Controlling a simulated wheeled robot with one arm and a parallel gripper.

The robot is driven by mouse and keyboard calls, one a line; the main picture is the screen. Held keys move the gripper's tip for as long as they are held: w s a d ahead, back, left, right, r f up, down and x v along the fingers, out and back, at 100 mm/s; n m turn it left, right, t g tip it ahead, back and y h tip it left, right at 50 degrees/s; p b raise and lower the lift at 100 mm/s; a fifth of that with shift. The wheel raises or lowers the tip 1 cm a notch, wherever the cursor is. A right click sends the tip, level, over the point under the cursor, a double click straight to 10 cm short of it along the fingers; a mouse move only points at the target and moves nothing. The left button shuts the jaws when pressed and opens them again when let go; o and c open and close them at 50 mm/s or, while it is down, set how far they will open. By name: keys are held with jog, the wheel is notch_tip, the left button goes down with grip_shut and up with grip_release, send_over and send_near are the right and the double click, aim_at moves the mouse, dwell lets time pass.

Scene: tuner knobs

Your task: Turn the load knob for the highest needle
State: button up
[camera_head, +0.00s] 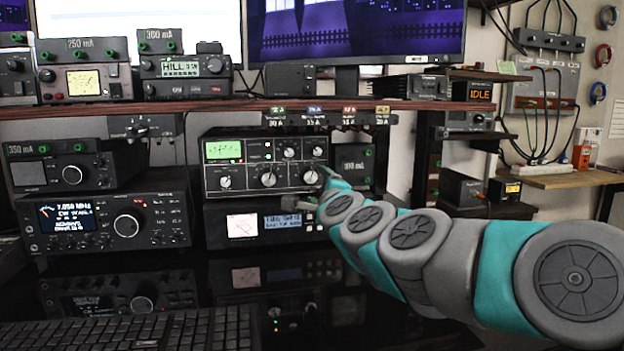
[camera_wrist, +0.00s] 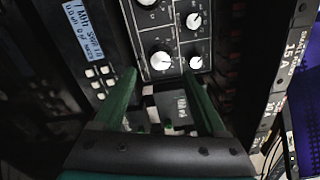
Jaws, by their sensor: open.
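The tuner (camera_head: 265,165) is a black box under the shelf with a lit green meter (camera_head: 223,150) at its upper left. The meter's needle is too small to read exactly. Its lower row has a left knob (camera_head: 225,182), a middle knob (camera_head: 268,179) and a right knob (camera_head: 310,177); two smaller knobs sit above. The labels are not legible, so I cannot tell which is load. My gripper (camera_head: 316,187) is open at the tuner's right side. In the wrist view its green fingertips (camera_wrist: 160,72) lie either side of the lower right knob (camera_wrist: 161,60), with no visible contact.
A black box (camera_head: 353,160) stands just right of the tuner. The shelf edge (camera_head: 230,108) with labelled outlets (camera_head: 350,116) is close above. A second unit (camera_head: 262,224) sits below the tuner, a radio (camera_head: 115,222) left, and a keyboard (camera_head: 135,330) in front.

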aim_at(311, 178)
jog(key=shift+x, duration=3.05)
jog(key=shift+c, duration=0.3)
grip_shut()
